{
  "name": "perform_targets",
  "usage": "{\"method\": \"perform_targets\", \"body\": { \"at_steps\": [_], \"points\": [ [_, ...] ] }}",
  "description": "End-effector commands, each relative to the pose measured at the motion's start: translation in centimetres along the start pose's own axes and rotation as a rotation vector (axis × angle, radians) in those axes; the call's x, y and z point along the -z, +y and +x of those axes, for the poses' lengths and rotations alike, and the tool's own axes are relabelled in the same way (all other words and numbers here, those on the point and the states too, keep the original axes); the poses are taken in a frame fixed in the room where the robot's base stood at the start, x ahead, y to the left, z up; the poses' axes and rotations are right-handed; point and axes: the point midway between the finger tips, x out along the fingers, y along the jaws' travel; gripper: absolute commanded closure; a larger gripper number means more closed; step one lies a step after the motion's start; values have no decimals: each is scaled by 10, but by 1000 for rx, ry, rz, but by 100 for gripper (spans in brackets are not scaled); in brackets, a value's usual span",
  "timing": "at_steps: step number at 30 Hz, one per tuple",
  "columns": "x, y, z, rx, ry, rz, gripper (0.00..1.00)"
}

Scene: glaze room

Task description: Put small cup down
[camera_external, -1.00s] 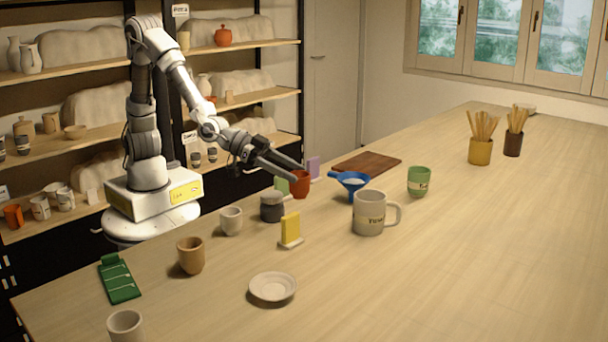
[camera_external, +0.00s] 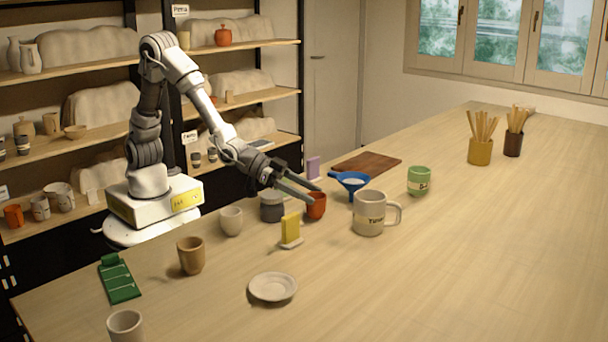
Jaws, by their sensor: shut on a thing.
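A small orange-red cup (camera_external: 316,207) is upright at the tips of my gripper (camera_external: 314,195), between the grey pot and the large mug. My gripper is shut on the cup from above and behind, near its rim. Whether the cup's base touches the table (camera_external: 400,280) or hangs just above it, I cannot tell. The fingers hide part of the cup's rim.
Close by stand a dark-banded grey pot (camera_external: 271,208), a yellow card in a stand (camera_external: 290,230), a large lettered mug (camera_external: 369,214) and a blue funnel (camera_external: 350,183). A pale saucer (camera_external: 272,288) lies in front.

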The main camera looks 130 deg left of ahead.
Motion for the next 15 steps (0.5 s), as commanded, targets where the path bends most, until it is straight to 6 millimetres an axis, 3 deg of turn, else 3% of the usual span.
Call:
{"method": "perform_targets", "body": {
  "at_steps": [4, 5, 6, 9, 15],
  "points": [
    [-4, 0, 2, 0, 2, 0, 98],
    [-3, 0, 1, 0, 0, 0, 28],
    [-2, 0, 1, 0, 0, 0, 21],
    [-2, 0, 1, 0, 0, 0, 3],
    [-2, 0, 1, 0, 0, 0, 3]
  ]
}}
